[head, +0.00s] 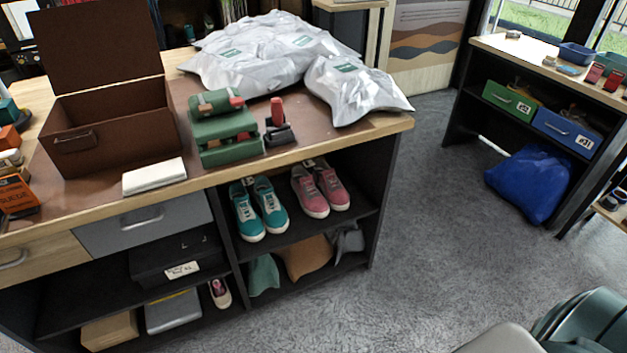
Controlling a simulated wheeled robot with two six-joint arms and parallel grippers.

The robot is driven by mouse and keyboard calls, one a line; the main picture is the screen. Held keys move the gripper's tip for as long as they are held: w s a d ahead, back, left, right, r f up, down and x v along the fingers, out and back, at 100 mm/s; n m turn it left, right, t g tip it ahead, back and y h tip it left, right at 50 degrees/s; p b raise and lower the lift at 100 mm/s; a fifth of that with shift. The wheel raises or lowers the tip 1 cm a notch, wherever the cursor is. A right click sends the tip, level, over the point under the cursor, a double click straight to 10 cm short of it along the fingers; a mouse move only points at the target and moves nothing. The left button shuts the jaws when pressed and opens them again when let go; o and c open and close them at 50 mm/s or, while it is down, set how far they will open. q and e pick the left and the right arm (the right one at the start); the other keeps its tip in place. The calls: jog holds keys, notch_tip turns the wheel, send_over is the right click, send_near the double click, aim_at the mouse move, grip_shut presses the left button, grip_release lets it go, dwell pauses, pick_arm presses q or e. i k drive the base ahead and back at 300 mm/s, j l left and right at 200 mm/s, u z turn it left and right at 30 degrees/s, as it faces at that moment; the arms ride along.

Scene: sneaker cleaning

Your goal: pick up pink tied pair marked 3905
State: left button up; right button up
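A pair of pink sneakers (321,190) with white soles sits on the upper open shelf under the counter, at its right side. A small light tag shows near the heels, but I cannot read a number on it. A pair of teal sneakers (258,209) stands just left of the pink pair on the same shelf. A single pink shoe (220,293) is on the lower shelf to the left, partly in shadow. Neither of my grippers is in view.
The wooden counter (395,124) holds a brown open box (110,125), a green case (222,130) and silver bags (265,52). Grey floor (440,230) is free to the right. A second bench with a blue sack (529,183) stands at the far right.

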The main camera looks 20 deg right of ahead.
aim_at(335, 197)
jog(key=i+l+z, duration=0.1)
jog(key=l, duration=0.25)
jog(key=i+l, duration=0.25)
jog(key=l, duration=0.15)
jog(key=i+l+z, duration=0.15)
jog(key=l, duration=0.2)
jog(key=i+l+z, duration=0.1)
jog(key=l, duration=0.25)
jog(key=i, duration=0.1)
